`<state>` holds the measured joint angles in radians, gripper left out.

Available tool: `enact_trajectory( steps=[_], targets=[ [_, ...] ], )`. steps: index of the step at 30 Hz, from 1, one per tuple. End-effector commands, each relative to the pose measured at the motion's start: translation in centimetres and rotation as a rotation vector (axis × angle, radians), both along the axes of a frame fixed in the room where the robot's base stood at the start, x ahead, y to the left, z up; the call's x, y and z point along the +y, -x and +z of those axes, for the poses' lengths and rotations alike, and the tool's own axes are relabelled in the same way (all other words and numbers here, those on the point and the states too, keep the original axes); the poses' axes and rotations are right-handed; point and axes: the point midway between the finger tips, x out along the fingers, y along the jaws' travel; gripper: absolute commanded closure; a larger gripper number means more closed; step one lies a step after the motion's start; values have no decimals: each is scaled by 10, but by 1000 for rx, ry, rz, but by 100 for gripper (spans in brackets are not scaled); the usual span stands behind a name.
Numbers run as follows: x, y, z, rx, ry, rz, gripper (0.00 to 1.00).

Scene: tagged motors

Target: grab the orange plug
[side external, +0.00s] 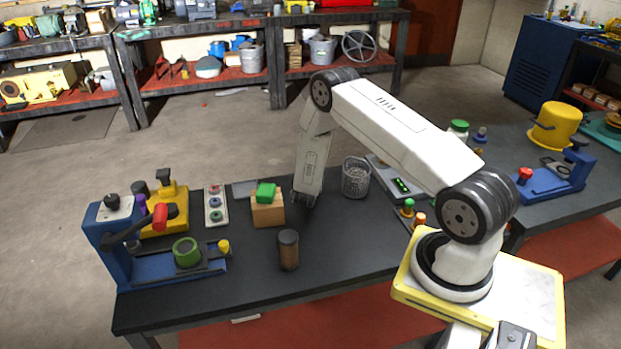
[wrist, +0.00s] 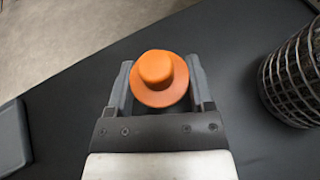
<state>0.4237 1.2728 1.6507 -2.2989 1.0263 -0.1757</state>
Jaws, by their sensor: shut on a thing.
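The orange plug (wrist: 157,77) has a round flange and a raised round knob, and shows in the wrist view between my two fingers. My gripper (wrist: 160,92) is shut on the plug's sides. In the side external view my gripper (side external: 304,198) points down, low over the dark table, left of the wire basket. The held plug is hidden there behind my arm. I cannot tell whether it touches the table.
The wire basket (side external: 356,178) stands close on the right, also in the wrist view (wrist: 293,75). A wooden block (side external: 268,212) with a green piece (side external: 266,193) stands left of my gripper. A brown-and-dark cylinder (side external: 288,250) stands in front. Bare table lies between.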

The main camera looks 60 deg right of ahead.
Motion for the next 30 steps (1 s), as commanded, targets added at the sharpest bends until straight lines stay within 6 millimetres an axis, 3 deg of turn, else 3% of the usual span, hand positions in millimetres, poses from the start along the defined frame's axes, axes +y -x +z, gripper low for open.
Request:
enact_trajectory(
  steps=[10,25,30],
  targets=[
    [0,0,29,-2,1,1,90],
    [27,45,90,-1,1,1,90],
    [41,69,100,1,-1,1,90]
  ],
)
